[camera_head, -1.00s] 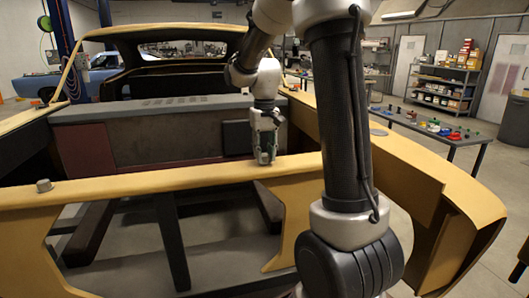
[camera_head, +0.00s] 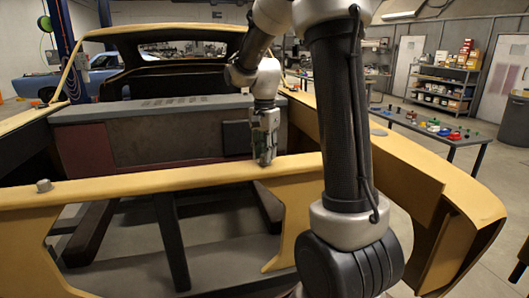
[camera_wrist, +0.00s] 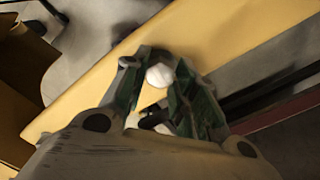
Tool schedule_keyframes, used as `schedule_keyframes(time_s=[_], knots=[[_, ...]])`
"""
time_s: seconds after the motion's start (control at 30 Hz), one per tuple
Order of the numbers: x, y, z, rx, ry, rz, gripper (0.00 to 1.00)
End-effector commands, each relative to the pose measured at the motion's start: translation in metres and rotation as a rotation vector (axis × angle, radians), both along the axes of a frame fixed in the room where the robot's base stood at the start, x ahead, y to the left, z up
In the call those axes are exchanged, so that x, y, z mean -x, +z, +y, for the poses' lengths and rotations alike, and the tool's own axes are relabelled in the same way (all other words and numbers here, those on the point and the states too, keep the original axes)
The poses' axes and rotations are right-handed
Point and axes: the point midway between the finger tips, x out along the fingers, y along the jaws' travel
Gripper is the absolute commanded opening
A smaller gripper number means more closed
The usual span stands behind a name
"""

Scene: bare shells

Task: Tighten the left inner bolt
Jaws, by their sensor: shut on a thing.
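My gripper (camera_head: 264,160) points down at the front yellow crossbar (camera_head: 150,182) of the car shell, right of its middle. In the wrist view my gripper (camera_wrist: 158,92) has its dark green fingers shut on a pale grey bolt (camera_wrist: 160,75) at the bar's top face. The fingers hide this bolt in the head view. Another grey bolt (camera_head: 44,185) stands upright on the left part of the same crossbar, apart from my gripper. The head view does not show how far the gripped bolt is seated.
The yellow car shell surrounds the open engine bay, with a grey bulkhead (camera_head: 150,112) behind the gripper. A yellow fender (camera_head: 435,175) runs along the right. A table (camera_head: 455,141) with small coloured parts and a shelf (camera_head: 445,85) stand at the right back.

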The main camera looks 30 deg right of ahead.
Motion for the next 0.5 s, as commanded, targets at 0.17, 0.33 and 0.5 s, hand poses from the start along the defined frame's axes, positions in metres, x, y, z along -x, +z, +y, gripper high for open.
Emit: schedule_keyframes(time_s=[0.17, 0.33, 0.5], knots=[[-0.0019, 0.0025, -0.0005, 0.001, -0.163, -0.008, 0.04], [-0.002, 0.0025, -0.0005, 0.001, -0.325, -0.008, 0.04], [-0.0022, 0.0025, -0.0005, 0.0, -0.486, -0.008, 0.04]])
